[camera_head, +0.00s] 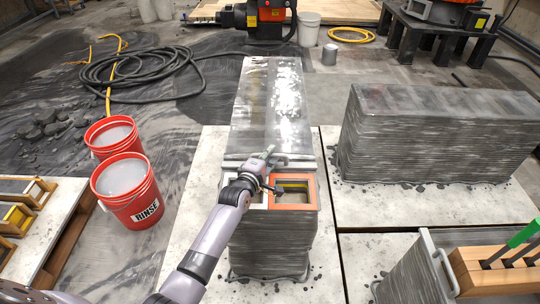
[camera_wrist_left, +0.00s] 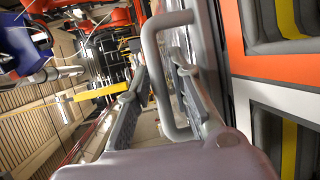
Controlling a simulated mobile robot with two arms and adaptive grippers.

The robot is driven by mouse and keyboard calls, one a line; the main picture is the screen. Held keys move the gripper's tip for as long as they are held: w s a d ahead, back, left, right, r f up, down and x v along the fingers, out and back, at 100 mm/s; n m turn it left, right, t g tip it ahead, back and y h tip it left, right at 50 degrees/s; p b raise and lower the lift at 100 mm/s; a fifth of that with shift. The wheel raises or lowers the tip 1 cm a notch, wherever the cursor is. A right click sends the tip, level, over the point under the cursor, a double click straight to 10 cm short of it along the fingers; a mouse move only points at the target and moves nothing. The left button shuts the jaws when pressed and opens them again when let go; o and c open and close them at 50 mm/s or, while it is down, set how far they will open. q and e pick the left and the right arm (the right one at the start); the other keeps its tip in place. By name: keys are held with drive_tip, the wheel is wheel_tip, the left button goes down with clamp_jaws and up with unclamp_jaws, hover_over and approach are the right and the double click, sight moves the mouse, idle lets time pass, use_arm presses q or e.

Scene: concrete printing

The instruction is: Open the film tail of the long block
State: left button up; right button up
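The long block (camera_head: 270,235) stands in the middle of the head view, its layered grey side facing me. A shiny clear film (camera_head: 268,100) lies over its far top, with a pale grey bar handle (camera_head: 240,160) at the film's near end. My left gripper (camera_head: 266,160) is over the block top at this handle. In the left wrist view, the grey handle (camera_wrist_left: 164,75) passes between the two fingers of my left gripper (camera_wrist_left: 160,85). The fingers are apart, and a gap shows on the handle's left; contact on its right is unclear. My right gripper is not in view.
Orange-framed (camera_head: 312,190) and white-framed openings sit on the block's near top. Another layered block (camera_head: 435,135) stands at right; a third, with a handle and wooden tool rack (camera_head: 490,270), is front right. Red buckets (camera_head: 128,190) stand at left. A black hose (camera_head: 130,75) lies behind.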

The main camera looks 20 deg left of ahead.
use_arm(q)
drive_tip(key=shift+o, duration=1)
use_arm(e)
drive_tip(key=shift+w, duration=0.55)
use_arm(q)
drive_tip(key=v, duration=1.2)
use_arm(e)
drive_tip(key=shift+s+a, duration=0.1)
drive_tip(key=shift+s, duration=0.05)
use_arm(q)
drive_tip(key=shift+f, duration=0.2)
